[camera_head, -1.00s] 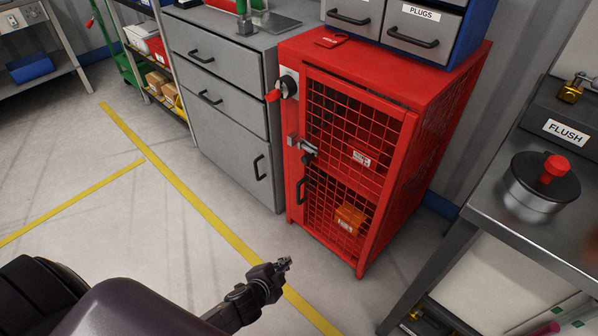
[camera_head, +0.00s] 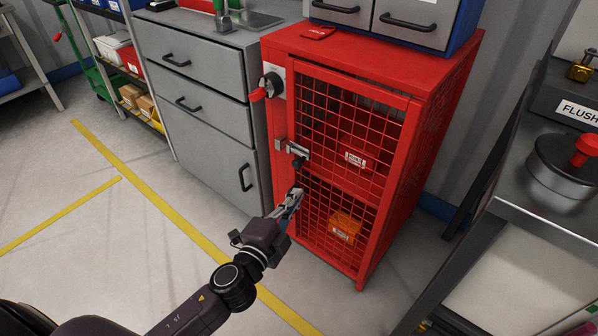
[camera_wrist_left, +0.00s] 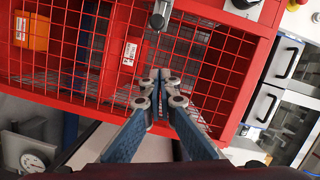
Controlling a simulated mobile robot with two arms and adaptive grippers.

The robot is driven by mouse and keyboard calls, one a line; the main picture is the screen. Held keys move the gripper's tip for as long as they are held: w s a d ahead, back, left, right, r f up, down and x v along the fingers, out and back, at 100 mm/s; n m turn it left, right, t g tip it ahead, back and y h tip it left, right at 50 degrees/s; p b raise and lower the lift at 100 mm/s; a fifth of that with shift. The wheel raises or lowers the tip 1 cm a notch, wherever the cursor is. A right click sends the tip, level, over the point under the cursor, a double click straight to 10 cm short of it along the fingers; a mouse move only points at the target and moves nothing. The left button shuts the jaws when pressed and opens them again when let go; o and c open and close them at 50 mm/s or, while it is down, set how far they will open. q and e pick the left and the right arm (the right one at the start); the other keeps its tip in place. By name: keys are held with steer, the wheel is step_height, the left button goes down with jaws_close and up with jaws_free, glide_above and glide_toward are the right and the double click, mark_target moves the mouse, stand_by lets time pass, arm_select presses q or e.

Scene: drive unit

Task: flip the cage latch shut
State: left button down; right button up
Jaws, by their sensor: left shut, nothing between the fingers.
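The red cage (camera_head: 272,215) has a wire-mesh door (camera_head: 350,130) that looks closed against its frame, though a small gap cannot be ruled out. The grey metal cage latch (camera_head: 291,149) sits at the door's left edge, with a dark knob below its right end. In the left wrist view, part of the latch (camera_wrist_left: 160,15) shows at the top, ahead of the fingers. My left gripper (camera_head: 297,193) is shut and empty, just below the latch and in front of the door handle, which it mostly hides. Its fingertips (camera_wrist_left: 160,78) are together before the mesh, apart from the latch. My right gripper is not in view.
A red rotary switch (camera_head: 265,90) sits above the latch on the cage frame. An orange box (camera_head: 345,227) is inside the cage. Grey drawers (camera_head: 200,95) stand to the left and a bench (camera_head: 545,225) to the right. The floor in front is clear.

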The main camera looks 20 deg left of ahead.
arm_select(q)
steer(key=w+a+f+b, duration=0.1)
steer(key=w+a+f, duration=0.1)
steer(key=w, duration=0.9)
steer(key=shift+a, duration=0.25)
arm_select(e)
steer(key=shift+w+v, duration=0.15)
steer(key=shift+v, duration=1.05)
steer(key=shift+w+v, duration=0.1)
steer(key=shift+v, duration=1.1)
arm_select(q)
steer(key=shift+w, duration=0.1)
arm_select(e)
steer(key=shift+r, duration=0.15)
